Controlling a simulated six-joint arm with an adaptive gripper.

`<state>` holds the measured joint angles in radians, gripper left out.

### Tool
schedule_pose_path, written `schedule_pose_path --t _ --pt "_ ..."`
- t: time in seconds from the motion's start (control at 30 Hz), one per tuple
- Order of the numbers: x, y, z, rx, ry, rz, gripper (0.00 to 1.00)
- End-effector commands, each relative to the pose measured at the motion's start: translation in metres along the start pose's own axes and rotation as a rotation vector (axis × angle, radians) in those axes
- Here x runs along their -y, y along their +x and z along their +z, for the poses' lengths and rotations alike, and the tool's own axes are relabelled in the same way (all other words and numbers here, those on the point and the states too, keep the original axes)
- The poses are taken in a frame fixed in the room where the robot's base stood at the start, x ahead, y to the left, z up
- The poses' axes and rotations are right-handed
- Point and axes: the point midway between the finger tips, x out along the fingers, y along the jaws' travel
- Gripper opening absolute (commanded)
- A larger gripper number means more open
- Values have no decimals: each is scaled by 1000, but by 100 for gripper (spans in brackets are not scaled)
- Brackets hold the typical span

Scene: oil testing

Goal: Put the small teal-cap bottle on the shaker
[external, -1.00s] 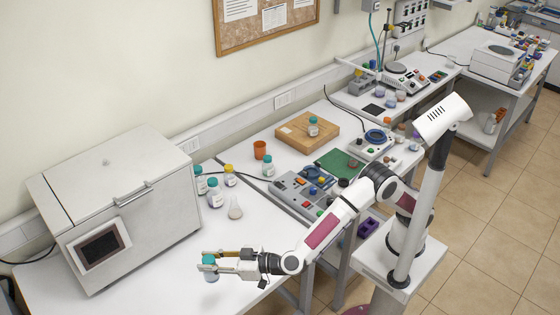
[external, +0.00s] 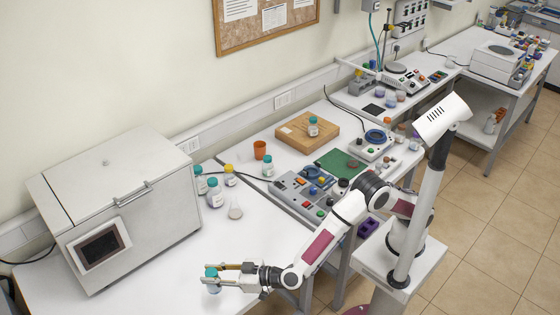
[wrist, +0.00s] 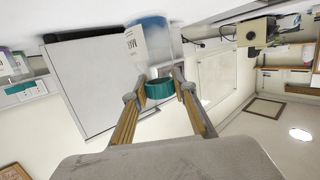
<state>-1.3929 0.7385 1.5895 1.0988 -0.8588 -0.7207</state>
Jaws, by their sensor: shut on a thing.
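The small teal-cap bottle (external: 213,286) has a bluish body and a pale label. It is upright between the fingers of my gripper (external: 207,273), over the front part of the near white table. My gripper is shut on it near the cap. In the wrist view the teal cap (wrist: 159,90) sits between the two yellowish fingers, with the blue body beyond it. I cannot tell whether the bottle touches the table. A small device with a round blue top (external: 376,136) stands on the middle bench; it may be the shaker.
A large grey box machine (external: 120,210) stands left of my gripper. Teal-cap bottles (external: 215,193), a yellow-cap bottle (external: 230,175) and a flask (external: 235,211) stand behind. A control box (external: 305,192), a wooden block (external: 307,131) and an orange cup (external: 259,149) are farther right.

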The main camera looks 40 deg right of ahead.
Motion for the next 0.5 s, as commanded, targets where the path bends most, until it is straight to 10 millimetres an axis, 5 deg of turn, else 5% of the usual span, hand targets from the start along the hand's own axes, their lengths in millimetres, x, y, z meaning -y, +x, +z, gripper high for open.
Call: schedule_pose_path --t 0.23,0.5 --pt "0 6 30 0 0 1 0" --pt "0 7 35 -2 1 0 0"
